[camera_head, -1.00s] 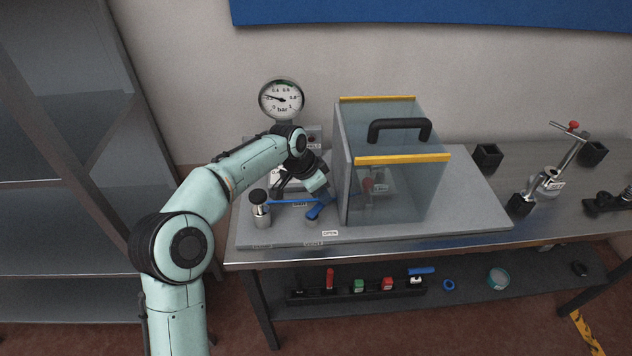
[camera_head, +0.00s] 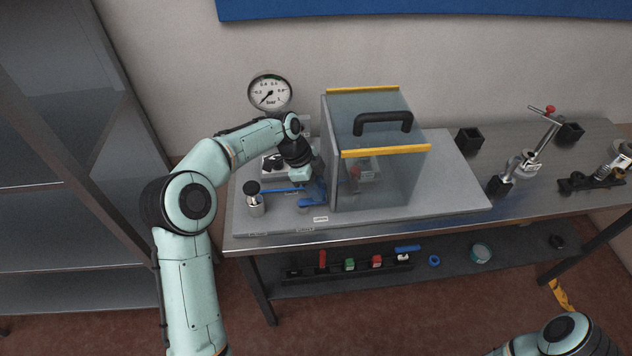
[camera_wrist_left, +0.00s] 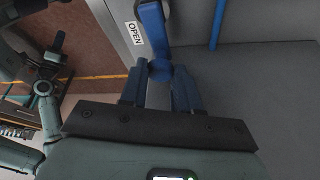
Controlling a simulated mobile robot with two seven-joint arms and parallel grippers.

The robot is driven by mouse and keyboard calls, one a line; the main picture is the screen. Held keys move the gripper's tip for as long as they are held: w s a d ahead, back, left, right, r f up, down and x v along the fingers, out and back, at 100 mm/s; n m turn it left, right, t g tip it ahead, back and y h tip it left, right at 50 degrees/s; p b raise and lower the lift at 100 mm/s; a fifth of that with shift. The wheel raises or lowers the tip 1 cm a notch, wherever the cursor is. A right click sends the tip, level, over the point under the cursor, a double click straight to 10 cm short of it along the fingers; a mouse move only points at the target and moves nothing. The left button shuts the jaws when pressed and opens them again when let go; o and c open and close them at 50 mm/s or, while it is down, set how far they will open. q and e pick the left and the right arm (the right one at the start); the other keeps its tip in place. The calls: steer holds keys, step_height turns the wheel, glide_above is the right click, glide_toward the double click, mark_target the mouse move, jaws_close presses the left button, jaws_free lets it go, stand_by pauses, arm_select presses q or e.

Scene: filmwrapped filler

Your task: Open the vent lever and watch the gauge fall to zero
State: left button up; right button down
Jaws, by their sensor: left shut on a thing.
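The round pressure gauge (camera_head: 270,93) stands behind the grey plate against the wall. Its needle points to the lower left, at or close to the 0 end of the scale. The blue vent lever (camera_head: 309,202) is low beside the clear box, near a white OPEN label (camera_head: 321,219). In the left wrist view the blue lever (camera_wrist_left: 153,30) ends in a round knob between the fingers, near the OPEN label (camera_wrist_left: 134,33). My left gripper (camera_head: 312,188) is shut on the lever; its fingers also show in the wrist view (camera_wrist_left: 161,88). My right gripper is out of view.
A clear box (camera_head: 385,185) with yellow edges and a black handle (camera_head: 384,122) stands right beside my left gripper. A black-topped metal knob (camera_head: 255,198) and a thin blue tube are to the left. A clamp stand (camera_head: 524,162) is further right. The plate's front right is clear.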

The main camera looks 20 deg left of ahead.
arm_select(q)
steer(key=shift+r+m, duration=0.1)
steer(key=shift+m, duration=0.3)
steer(key=o, duration=1)
steer(key=shift+s, duration=0.1)
steer(key=shift+o, duration=0.2)
